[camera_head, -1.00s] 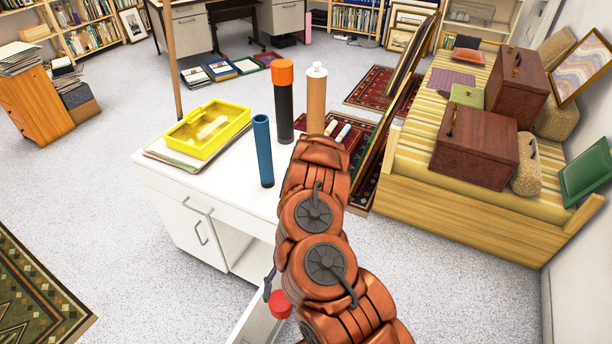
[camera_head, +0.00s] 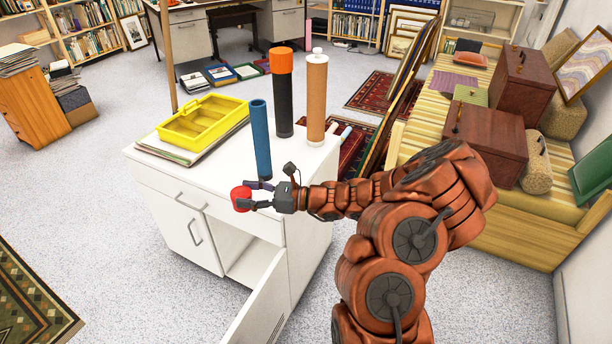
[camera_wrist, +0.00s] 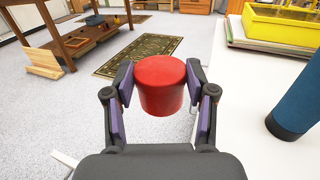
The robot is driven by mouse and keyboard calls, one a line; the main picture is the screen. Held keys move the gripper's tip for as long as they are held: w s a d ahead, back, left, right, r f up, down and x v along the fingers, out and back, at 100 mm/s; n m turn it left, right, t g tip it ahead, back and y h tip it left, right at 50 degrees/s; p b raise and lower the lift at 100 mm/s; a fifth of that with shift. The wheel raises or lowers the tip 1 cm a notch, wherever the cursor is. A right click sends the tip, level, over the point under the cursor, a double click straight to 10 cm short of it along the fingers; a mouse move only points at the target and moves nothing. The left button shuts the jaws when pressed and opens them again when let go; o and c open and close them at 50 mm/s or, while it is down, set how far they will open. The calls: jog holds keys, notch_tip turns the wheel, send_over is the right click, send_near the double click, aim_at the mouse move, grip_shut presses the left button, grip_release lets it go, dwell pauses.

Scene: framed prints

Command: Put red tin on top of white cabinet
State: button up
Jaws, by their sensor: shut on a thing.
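The red tin (camera_head: 241,198) is held between the fingers of my gripper (camera_head: 262,196), at about the height of the white cabinet's top near its front edge. In the wrist view, the red tin (camera_wrist: 161,85) sits upright between both fingertips of my gripper (camera_wrist: 160,88), with floor and a rug behind it. The white cabinet (camera_head: 150,172) stands below and behind the gripper, with its lower door open. In the wrist view, its white top (camera_wrist: 262,95) lies to the right of the tin.
On the cabinet top are a yellow tray (camera_head: 203,120) on a flat stack, a blue tube (camera_head: 260,140), a black tube with an orange cap (camera_head: 284,95) and a brown tube (camera_head: 316,98). The blue tube is close to my gripper. The top's front left is clear.

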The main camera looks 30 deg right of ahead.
jog(key=w+d+m+t+h, duration=0.1)
jog(key=d, duration=0.2)
jog(key=w+d+m+t+h+b, duration=0.1)
jog(key=d+t+h, duration=0.1)
jog(key=d, duration=0.2)
jog(key=w+d+m+t+h, duration=0.1)
jog(key=w+d+m+h, duration=0.1)
jog(key=d, duration=0.1)
jog(key=shift+d+f+b, duration=0.15)
jog(key=shift+d+b, duration=0.15)
jog(key=shift+d, duration=0.05)
jog(key=w+d, duration=0.2)
jog(key=d, duration=0.2)
jog(key=w+d+f, duration=0.1)
jog(key=w+d, duration=0.1)
jog(key=d, duration=0.3)
jog(key=w+d, duration=0.2)
jog(key=d, duration=0.3)
jog(key=shift+w+f, duration=0.15)
jog(key=shift+w+d+f, duration=0.1)
jog(key=shift+d+f, duration=0.05)
jog(key=shift+d, duration=0.1)
jog(key=shift+f, duration=1.6)
jog(key=shift+f, duration=0.15)
jog(key=o, duration=1.3)
